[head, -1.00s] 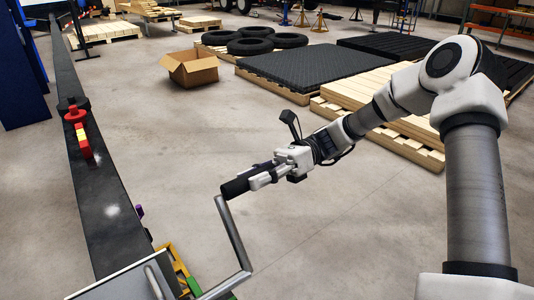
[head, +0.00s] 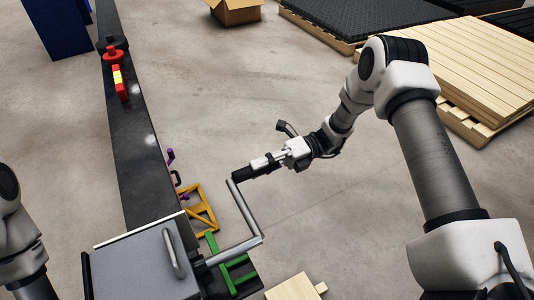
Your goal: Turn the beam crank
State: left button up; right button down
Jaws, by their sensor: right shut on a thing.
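The beam crank (head: 246,212) is a grey bent metal rod with a black handle (head: 242,174) at its upper end. Its lower end runs left to a grey metal box (head: 140,265) on the long black beam (head: 139,150). My right gripper (head: 268,163) is shut on the black crank handle from the right side. The fingers partly hide the handle's right end. My left arm shows at the lower left edge, but its gripper is out of view.
Red and yellow parts (head: 119,82) stand on the beam. A yellow frame (head: 201,207) and a green frame (head: 230,268) lie beside it. A cardboard box (head: 235,12) and wooden pallets (head: 470,75) stand farther back. The floor between beam and pallets is clear.

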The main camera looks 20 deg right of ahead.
jog(key=s+f+m+b, duration=0.3)
jog(key=s+f+m, duration=0.2)
jog(key=f+m, duration=0.5)
jog(key=shift+s+d+f+m+b, duration=0.2)
jog(key=shift+f+m+b, duration=0.15)
jog(key=shift+f, duration=1.25)
jog(key=c, duration=0.8)
grip_release()
jog(key=shift+d, duration=0.1)
jog(key=w+d, duration=0.1)
jog(key=d, duration=1)
jog(key=shift+d, duration=0.4)
